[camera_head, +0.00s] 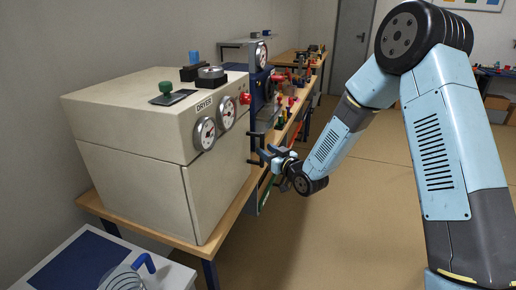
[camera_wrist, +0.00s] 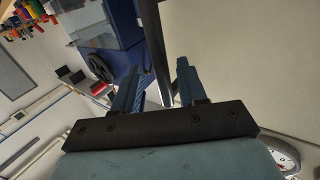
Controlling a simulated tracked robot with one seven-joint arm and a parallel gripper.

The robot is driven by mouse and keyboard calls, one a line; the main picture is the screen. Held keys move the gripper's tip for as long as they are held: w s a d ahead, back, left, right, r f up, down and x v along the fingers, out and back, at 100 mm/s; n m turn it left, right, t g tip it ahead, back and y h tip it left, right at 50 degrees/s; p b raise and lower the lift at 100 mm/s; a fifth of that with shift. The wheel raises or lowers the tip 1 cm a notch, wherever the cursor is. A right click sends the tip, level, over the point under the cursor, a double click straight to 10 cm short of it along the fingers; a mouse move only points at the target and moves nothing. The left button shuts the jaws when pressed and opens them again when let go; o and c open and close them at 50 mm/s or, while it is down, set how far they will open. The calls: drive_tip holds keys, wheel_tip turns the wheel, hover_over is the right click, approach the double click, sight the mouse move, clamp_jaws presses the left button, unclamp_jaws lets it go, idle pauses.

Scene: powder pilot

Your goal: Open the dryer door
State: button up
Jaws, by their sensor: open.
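The dryer (camera_head: 140,125) is a large beige box lettered DRYER, on a wooden bench at the left of the head view. Its door (camera_head: 220,175) is the plain lower front panel and looks shut. A dark upright handle (camera_head: 253,145) stands at the door's right edge. My gripper (camera_head: 268,155) is at this handle. In the wrist view my gripper (camera_wrist: 161,68) is open, and a dark upright bar (camera_wrist: 156,40), seemingly the handle, shows between its fingers. Whether either finger touches the bar I cannot tell. The beige door (camera_wrist: 245,60) fills the right side there.
Two round gauges (camera_head: 204,133) and a red knob (camera_head: 245,98) sit above the door. The wooden bench (camera_head: 170,235) runs on behind with blue equipment and tools. A white table (camera_head: 175,278) stands at the lower left. The floor (camera_head: 345,235) right of the bench is clear.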

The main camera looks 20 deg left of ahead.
sight(262, 162)
drive_tip(key=shift+x, duration=1.6)
drive_tip(key=shift+c, duration=0.3)
clamp_jaws()
